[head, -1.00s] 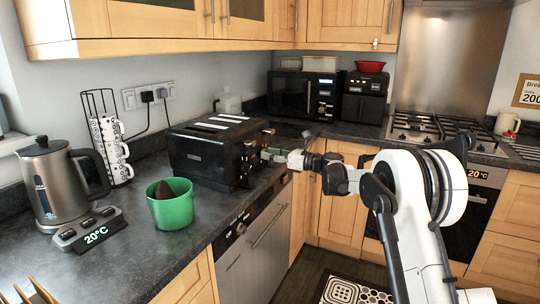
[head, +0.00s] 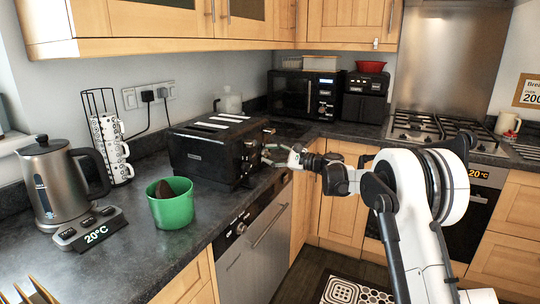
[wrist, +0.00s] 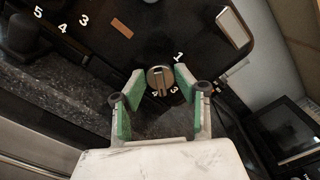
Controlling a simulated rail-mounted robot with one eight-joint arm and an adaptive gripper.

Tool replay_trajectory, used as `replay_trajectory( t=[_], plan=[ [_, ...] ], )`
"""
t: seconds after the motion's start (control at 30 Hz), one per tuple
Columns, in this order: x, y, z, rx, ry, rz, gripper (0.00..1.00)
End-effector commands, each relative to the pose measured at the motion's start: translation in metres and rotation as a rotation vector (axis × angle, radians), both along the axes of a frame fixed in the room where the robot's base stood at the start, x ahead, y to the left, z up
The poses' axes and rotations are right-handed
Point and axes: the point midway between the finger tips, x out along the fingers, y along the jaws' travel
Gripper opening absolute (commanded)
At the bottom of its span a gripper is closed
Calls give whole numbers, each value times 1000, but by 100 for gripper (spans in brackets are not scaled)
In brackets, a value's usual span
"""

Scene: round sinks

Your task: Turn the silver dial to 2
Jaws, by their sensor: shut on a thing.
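The silver dial (wrist: 159,80) is on the end face of the black toaster (head: 205,152). In the wrist view it is round with a raised ridge, and it sits between the green pads of my gripper (wrist: 160,82). My gripper is shut on the dial, a pad on each side. White numbers 1, 3 and 4 show around the dial; the 2 is not visible, and I cannot tell which number the ridge points at. In the head view my gripper (head: 272,157) is at the toaster's right end, and the dial is too small to make out.
Other white numbers 3, 4 and 5 and a silver lever (wrist: 234,26) show on the toaster's face. A green bowl (head: 171,205) and a kettle (head: 60,185) stand to the left on the counter (head: 140,255). A microwave (head: 305,95) stands behind. Open floor lies to the right.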

Motion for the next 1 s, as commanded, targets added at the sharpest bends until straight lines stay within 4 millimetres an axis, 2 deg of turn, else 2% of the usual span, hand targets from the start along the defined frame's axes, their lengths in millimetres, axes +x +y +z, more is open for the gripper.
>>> replay_trajectory(
  t=[1.0],
  plan=[
    [-1,0,-4,-370,-886,1,4]
  ],
)
